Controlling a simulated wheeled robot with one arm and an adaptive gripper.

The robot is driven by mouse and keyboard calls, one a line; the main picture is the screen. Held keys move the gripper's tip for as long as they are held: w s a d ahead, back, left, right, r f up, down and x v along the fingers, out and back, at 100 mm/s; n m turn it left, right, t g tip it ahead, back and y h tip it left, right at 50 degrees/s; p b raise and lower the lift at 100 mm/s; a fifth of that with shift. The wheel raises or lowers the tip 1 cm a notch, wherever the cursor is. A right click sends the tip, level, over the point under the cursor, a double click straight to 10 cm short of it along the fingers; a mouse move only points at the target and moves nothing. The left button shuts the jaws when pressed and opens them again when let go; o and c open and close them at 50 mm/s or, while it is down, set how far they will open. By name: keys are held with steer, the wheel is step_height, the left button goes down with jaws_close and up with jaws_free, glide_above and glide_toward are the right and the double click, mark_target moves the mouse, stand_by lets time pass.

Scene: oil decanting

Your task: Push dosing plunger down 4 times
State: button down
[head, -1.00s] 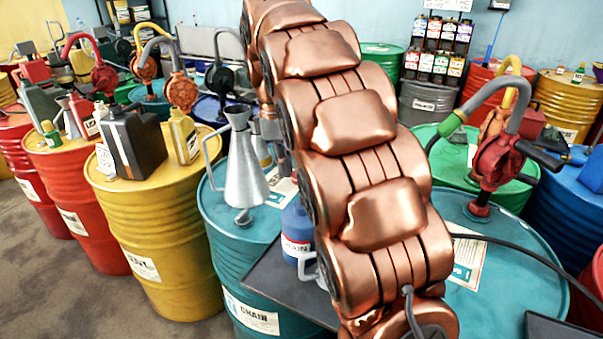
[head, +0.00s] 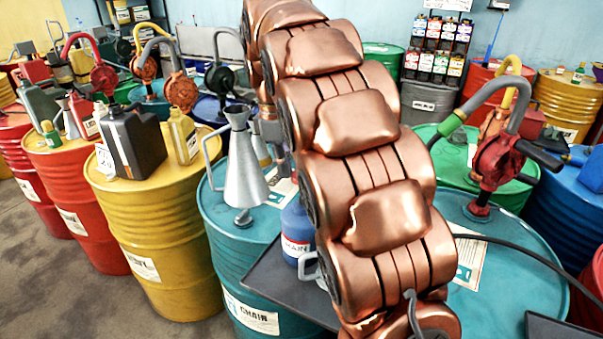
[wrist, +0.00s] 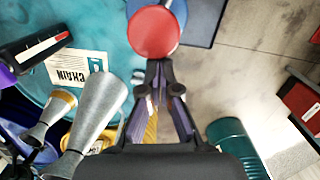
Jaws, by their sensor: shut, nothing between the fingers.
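A round red knob (wrist: 154,32), which looks like the top of the dosing plunger, shows at the top middle of the wrist view. What it is mounted on is mostly hidden beneath it. My gripper (wrist: 158,66) is shut and empty, with its fingertips right at the near edge of the knob in the picture. I cannot tell whether they touch it. In the head view my copper arm hides the gripper and the plunger.
A teal drum (head: 237,272) carries a grey metal funnel (head: 245,165), also in the wrist view (wrist: 97,112). A blue jug (head: 297,232) stands beside my arm on a dark tray (head: 285,290). A red hand pump (head: 497,160) stands at right. Floor (wrist: 245,75) is open right of the knob.

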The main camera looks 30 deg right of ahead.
steer(key=s+a+f+m, duration=0.2)
steer(key=s+f+m, duration=0.1)
steer(key=s, duration=0.7)
steer(key=s+a+f+m, duration=0.3)
steer(key=s+f, duration=0.2)
steer(key=s, duration=0.6)
steer(key=s+a+f+m+g, duration=0.1)
steer(key=s+a+f+m, duration=0.1)
steer(key=s, duration=0.9)
step_height(320, 180, down, 3)
steer(key=shift+s+a+r+m+y, duration=0.2)
steer(key=shift+a+m+y, duration=0.2)
steer(key=shift+a, duration=0.35)
